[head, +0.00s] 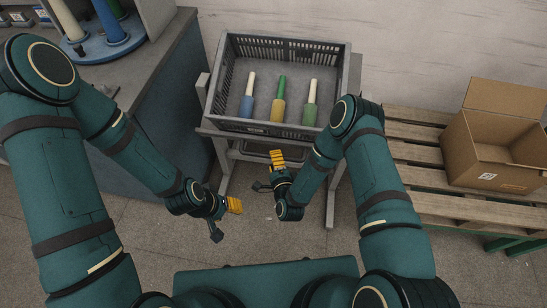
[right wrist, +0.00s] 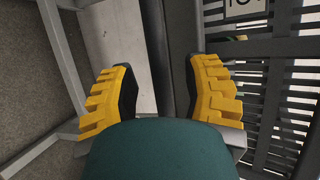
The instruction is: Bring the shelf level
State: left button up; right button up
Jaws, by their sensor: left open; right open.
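The shelf (head: 208,132) is a grey metal frame on legs, mostly hidden under a grey crate (head: 235,124). I cannot tell its exact tilt. A dark bar or handle hangs below its front edge. My right gripper (head: 277,158) is open just below the crate's front. In the right wrist view, its yellow fingers (right wrist: 158,95) are apart, with a dark bar beyond the gap. My left gripper (head: 234,205) is open and empty, lower and left.
A wooden pallet (head: 420,153) with an open cardboard box (head: 490,150) stands at right. A grey-blue cabinet with a blue round holder (head: 100,47) of cones stands at left. The floor between my arms is clear. The crate's slatted wall is close to my right gripper.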

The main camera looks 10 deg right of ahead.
aim_at(271, 132)
jog(key=shift+x, duration=1.2)
grip_shut()
notch_tip(271, 132, up, 10)
jog(key=m+g+p, duration=0.1)
jog(key=g+p, duration=0.2)
jog(key=p, duration=0.5)
jog(key=shift+r, duration=0.2)
jog(key=shift+w+r, duration=0.15)
jog(key=shift+r, duration=0.25)
jog(key=shift+c, duration=0.3)
grip_release()
jog(key=shift+o, duration=0.3)
